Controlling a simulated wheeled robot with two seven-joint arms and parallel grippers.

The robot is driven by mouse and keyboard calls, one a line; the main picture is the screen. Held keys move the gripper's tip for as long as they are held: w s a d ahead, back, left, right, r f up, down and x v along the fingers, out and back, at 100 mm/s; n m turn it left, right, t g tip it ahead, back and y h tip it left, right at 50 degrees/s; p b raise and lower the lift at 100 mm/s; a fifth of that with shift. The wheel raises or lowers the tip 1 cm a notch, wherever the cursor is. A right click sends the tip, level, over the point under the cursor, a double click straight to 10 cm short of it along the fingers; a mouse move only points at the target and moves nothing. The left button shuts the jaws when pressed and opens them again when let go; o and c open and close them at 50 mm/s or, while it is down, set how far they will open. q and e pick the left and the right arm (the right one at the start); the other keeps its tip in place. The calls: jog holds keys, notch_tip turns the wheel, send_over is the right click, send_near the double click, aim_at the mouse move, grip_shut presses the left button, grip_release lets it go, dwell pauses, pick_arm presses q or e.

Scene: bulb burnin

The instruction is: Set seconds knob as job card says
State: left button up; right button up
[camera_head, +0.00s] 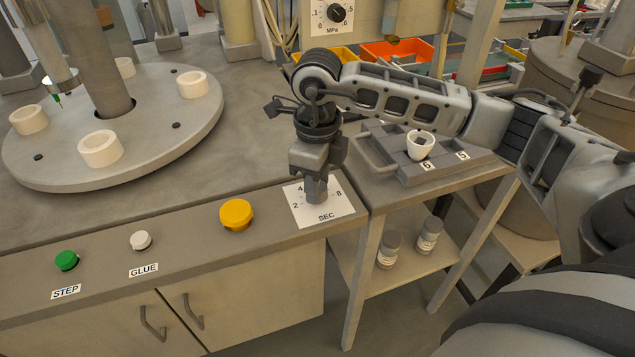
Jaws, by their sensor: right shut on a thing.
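The seconds dial plate (322,213) is a white square marked SEC on the sloped bench front. The numbers 2, 4 and 8 show on it. My right gripper (316,192) points straight down over the middle of the plate and is shut on the seconds knob. The gripper hides the knob and its pointer, so I cannot read the setting. No job card can be made out in this view. My left gripper is not in view.
A yellow button (236,215), white GLUE button (140,240) and green STEP button (66,260) lie left of the dial. A round turntable (150,165) carries several white rings. A grey tray (440,170) with a white cup (420,145) stands right. An MPa dial (337,14) is behind.

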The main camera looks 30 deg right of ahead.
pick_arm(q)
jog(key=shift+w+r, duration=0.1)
pick_arm(e)
jog(key=shift+r, duration=0.1)
jog(key=o, duration=1)
pick_arm(q)
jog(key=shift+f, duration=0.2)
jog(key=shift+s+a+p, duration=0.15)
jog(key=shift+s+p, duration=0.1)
jog(key=shift+p, duration=0.25)
pick_arm(e)
notch_tip(320, 180, up, 16)
jog(key=shift+f, duration=0.1)
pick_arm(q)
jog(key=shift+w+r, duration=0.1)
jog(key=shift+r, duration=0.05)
